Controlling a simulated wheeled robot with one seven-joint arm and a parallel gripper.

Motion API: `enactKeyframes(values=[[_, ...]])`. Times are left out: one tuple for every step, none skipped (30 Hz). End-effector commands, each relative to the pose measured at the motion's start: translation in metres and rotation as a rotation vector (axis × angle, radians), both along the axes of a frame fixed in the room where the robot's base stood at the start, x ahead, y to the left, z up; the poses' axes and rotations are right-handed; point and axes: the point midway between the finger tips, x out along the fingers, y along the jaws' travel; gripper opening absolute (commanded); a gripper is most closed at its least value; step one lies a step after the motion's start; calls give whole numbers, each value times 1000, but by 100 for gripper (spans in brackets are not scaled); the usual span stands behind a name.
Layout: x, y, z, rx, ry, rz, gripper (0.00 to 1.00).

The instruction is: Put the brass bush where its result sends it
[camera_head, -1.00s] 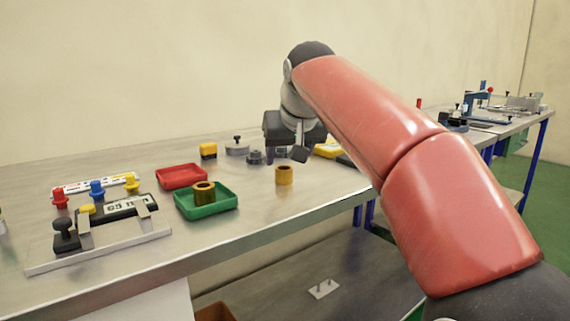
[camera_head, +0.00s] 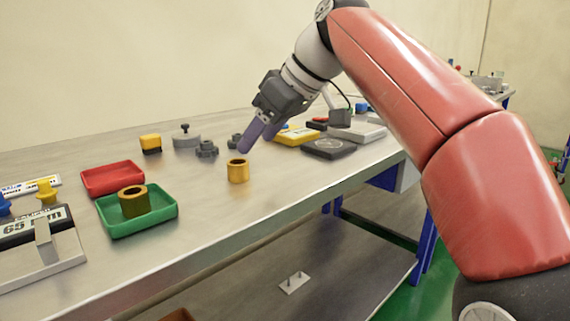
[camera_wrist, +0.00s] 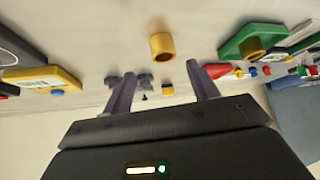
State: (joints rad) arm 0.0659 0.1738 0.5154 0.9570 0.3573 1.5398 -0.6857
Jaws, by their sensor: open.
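One brass bush (camera_head: 238,171) stands upright on the bare metal bench; it also shows in the wrist view (camera_wrist: 162,47), beyond and between my fingertips. A second, darker brass-coloured bush (camera_head: 134,201) stands in the green tray (camera_head: 160,219). A red tray (camera_head: 112,179) beside it is empty. My gripper (camera_head: 253,138) is open and empty, above and slightly right of the loose bush, apart from it. Its two fingers (camera_wrist: 164,80) are spread in the wrist view. A gauge fixture (camera_head: 40,262) marked "65 mm" stands at the left, cut by the frame edge.
Behind the bush are a yellow-and-black block (camera_head: 150,143), a grey knobbed disc (camera_head: 186,137) and small dark knobbed parts (camera_head: 206,150). A yellow device (camera_head: 295,136) and a dark round-topped box (camera_head: 329,149) lie right. The bench is clear in front of the bush.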

Motion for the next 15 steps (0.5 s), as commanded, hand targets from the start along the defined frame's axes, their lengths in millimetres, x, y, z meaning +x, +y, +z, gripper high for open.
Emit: enactKeyframes(values=[[-4,6,-2,7,-5,42,59],[-5,8,-3,9,-7,58,59],[-5,11,-5,11,-8,72,59],[-5,13,-7,12,-10,76,59],[-4,15,-10,12,-9,77,59],[-4,18,-13,11,-9,76,59],[-3,20,-16,11,-9,75,59],[-2,22,-19,11,-9,74,59],[-1,24,-22,11,-9,72,59],[-1,26,-25,11,-9,72,59],[0,29,-27,11,-9,72,59],[1,32,-31,11,-8,72,59],[1,35,-35,11,-7,72,59],[2,39,-39,10,-8,72,59],[3,43,-44,10,-8,72,59]])
